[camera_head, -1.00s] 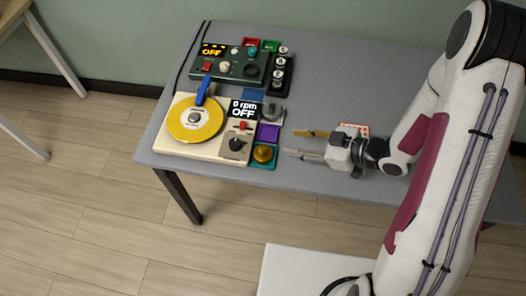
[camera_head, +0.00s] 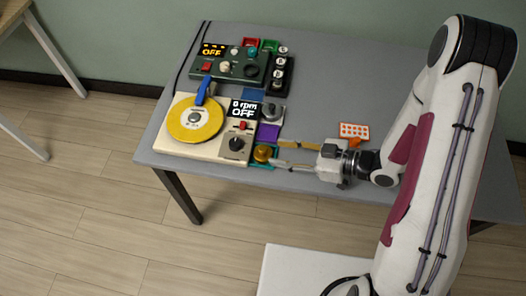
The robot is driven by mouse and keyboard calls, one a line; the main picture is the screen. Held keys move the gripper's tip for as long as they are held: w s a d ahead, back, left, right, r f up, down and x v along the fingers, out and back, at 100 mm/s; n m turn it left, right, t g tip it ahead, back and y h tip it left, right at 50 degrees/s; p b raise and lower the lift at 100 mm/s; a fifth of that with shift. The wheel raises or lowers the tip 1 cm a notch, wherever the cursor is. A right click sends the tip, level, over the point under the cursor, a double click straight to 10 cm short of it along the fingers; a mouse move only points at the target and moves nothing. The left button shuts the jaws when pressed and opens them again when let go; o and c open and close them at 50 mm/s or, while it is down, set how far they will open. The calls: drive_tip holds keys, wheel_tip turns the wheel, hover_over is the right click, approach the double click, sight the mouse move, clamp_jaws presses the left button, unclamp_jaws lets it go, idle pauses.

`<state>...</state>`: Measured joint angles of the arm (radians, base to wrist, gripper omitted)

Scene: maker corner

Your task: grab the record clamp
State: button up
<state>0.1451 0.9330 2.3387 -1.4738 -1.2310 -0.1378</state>
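A round brass-coloured piece (camera_head: 262,153), which looks like the record clamp, sits on a teal tray (camera_head: 262,165) at the front right of the turntable. My gripper (camera_head: 274,153) points left with its two fingers spread. The fingertips are at the right side of the brass piece, one behind and one in front. I cannot tell whether they touch it. The turntable (camera_head: 220,150) carries a yellow record (camera_head: 178,128) with a grey centre, and its display reads 0 rpm, OFF.
A blue arm (camera_head: 203,90) reaches over the record. Behind are a green control box (camera_head: 230,68) and a dark rack (camera_head: 278,78) of several round pieces. A purple square (camera_head: 268,134) and a grey knob-like piece (camera_head: 272,111) are close by.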

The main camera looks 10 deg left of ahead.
sight(265, 149)
drive_tip(key=shift+x, duration=0.75)
drive_tip(key=shift+w+x, duration=0.15)
drive_tip(key=shift+x, duration=1.15)
drive_tip(key=shift+w+x, duration=0.1)
drive_tip(key=shift+x, duration=1.2)
clamp_jaws()
